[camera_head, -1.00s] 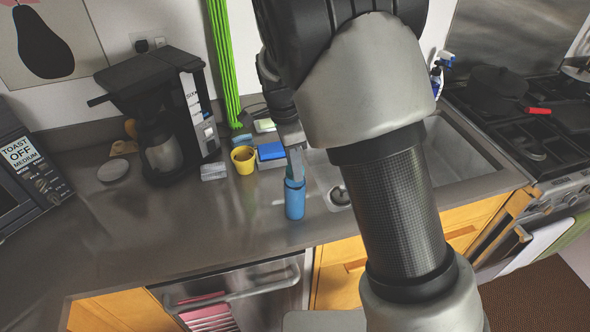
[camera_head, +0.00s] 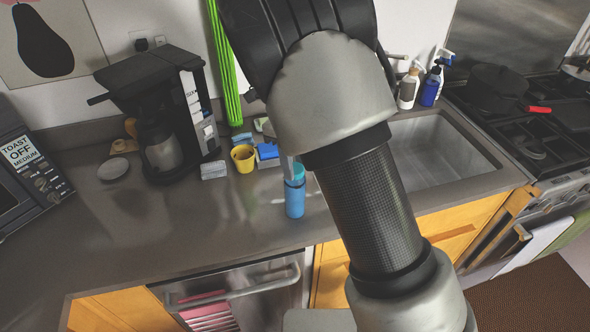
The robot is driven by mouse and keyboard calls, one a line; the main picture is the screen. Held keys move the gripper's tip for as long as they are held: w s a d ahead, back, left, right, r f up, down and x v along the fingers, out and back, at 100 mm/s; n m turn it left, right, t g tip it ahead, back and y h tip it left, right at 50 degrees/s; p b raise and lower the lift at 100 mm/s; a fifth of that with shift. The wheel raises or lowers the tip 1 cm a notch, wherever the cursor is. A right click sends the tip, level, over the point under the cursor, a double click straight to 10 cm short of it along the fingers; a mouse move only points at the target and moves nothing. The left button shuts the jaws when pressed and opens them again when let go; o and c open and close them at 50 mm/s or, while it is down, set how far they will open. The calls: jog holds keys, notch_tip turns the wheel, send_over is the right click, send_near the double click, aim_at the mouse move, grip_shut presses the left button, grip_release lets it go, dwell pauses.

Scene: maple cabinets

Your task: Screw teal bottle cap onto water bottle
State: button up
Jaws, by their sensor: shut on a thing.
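The blue water bottle (camera_head: 295,203) stands upright on the grey counter, left of the sink. The teal cap (camera_head: 296,176) is at the top of the bottle; whether it is seated on the neck or just over it I cannot tell. My gripper (camera_head: 291,168) comes down from above and is shut on the teal cap. My arm hides most of the gripper and part of the fingers.
A yellow cup (camera_head: 243,158) and a blue sponge box (camera_head: 267,151) stand behind and left of the bottle. A coffee maker (camera_head: 160,110) is further left. The sink (camera_head: 440,155) lies to the right, with spray bottles (camera_head: 431,86) behind it. The front left counter is clear.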

jog(key=m, duration=0.2)
jog(key=shift+f+m, duration=0.15)
jog(key=shift+m, duration=0.15)
jog(key=shift+f+m+g, duration=0.1)
jog(key=shift+m+g, duration=0.2)
jog(key=shift+m, duration=0.9)
jog(key=m, duration=0.3)
jog(key=shift+s+d+m+y, duration=0.1)
jog(key=shift+m+y, duration=0.2)
jog(key=shift+y, duration=0.1)
jog(key=shift+c, duration=0.4)
jog(key=shift+f, duration=0.1)
jog(key=o, duration=1.2)
